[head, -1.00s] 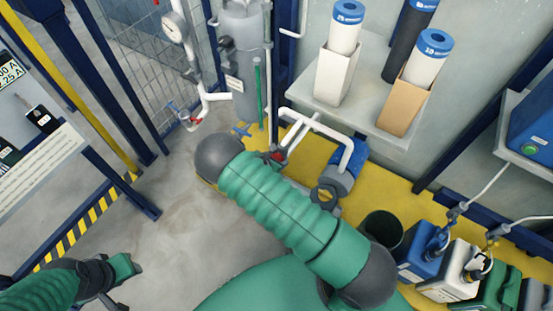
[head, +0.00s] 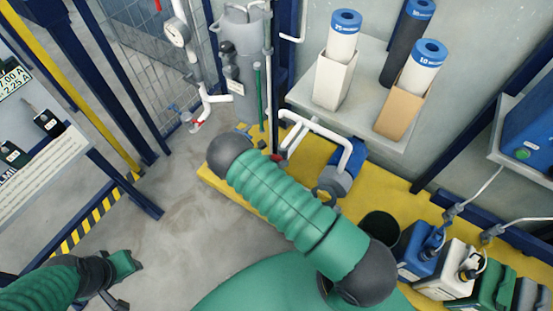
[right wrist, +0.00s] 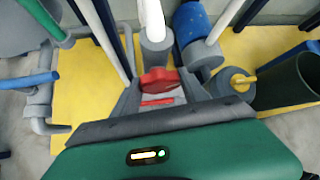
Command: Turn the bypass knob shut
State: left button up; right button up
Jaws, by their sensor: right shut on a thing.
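The red knob (right wrist: 158,80) shows in the right wrist view, between the two grey fingers of my right gripper (right wrist: 160,92). The gripper is shut on it. A short red strip shows just below the knob, between the fingers. In the head view a small dark red part (head: 277,157) shows beside the white pipes, and my right arm hides most of what is around it. My left gripper (head: 122,280) hangs over the bare floor at the lower left, away from the pipes. Its fingers are too unclear to judge.
White pipes (head: 318,128) and a blue pump (head: 347,170) stand close to the right gripper on a yellow base (head: 385,190). A green rod (head: 261,95) and a grey tank (head: 243,50) rise behind. A dark bucket (head: 381,228) and several jugs stand at right.

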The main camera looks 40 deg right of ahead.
jog(key=shift+w+a+f+n+g+h+b, duration=0.1)
jog(key=shift+f+n+g+h+b, duration=0.15)
jog(key=shift+b, duration=0.25)
jog(key=shift+w+n+g+h+b, duration=0.15)
jog(key=shift+g+h+b, duration=0.15)
jog(key=shift+b, duration=0.2)
jog(key=shift+r+n+g+b, duration=0.1)
jog(key=shift+n+g+b, duration=0.2)
jog(key=shift+g+b, duration=0.35)
jog(key=shift+r+h, duration=0.1)
jog(key=shift+h, duration=0.15)
jog(key=o, duration=1.4)
jog(key=shift+c, duration=0.2)
jog(key=shift+s, duration=0.1)
